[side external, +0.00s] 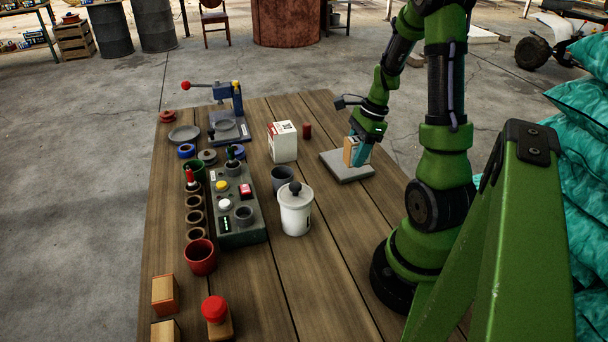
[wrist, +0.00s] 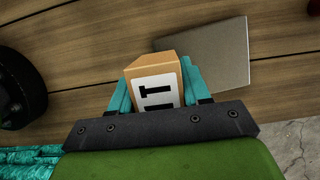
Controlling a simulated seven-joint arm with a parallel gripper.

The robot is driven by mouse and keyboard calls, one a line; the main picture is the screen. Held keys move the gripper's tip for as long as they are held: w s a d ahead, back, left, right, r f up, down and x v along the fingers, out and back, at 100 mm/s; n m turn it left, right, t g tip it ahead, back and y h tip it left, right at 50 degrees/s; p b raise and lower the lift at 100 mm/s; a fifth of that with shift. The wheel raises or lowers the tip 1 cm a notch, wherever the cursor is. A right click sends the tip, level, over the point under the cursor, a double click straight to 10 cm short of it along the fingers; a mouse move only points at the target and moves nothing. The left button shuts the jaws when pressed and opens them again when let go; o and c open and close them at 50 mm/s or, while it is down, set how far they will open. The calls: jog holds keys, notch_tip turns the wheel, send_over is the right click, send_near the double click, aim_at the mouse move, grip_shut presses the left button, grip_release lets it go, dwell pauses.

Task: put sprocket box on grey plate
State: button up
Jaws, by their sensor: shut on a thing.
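A tan-orange box with a white label, which I take to be the sprocket box (side external: 348,151), is held between the teal fingers of my gripper (side external: 359,153). In the wrist view the box (wrist: 153,74) sits between both fingers of my gripper (wrist: 158,84), its label showing a black mark. The grey plate (side external: 334,162) is a flat square slab on the table. In the side view the box appears over the plate; I cannot tell whether it touches. The plate (wrist: 215,52) also shows beyond the box in the wrist view, partly hidden by box and finger.
A white and red carton (side external: 282,145) and a small dark red cylinder (side external: 307,131) stand left of the plate. A lidded white canister (side external: 296,215), a grey cup (side external: 282,179) and a control box (side external: 238,215) are further left. The front middle of the wooden table is clear.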

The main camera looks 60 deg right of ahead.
send_over(341, 163)
jog(key=shift+s+d+f, duration=0.3)
jog(key=shift+s+d, duration=0.1)
jog(key=shift+d, duration=0.05)
jog(key=shift+w+f, duration=0.1)
jog(key=shift+f, duration=1.65)
jog(key=o, duration=1.1)
jog(key=shift+f, duration=0.15)
jog(key=shift+o, duration=0.2)
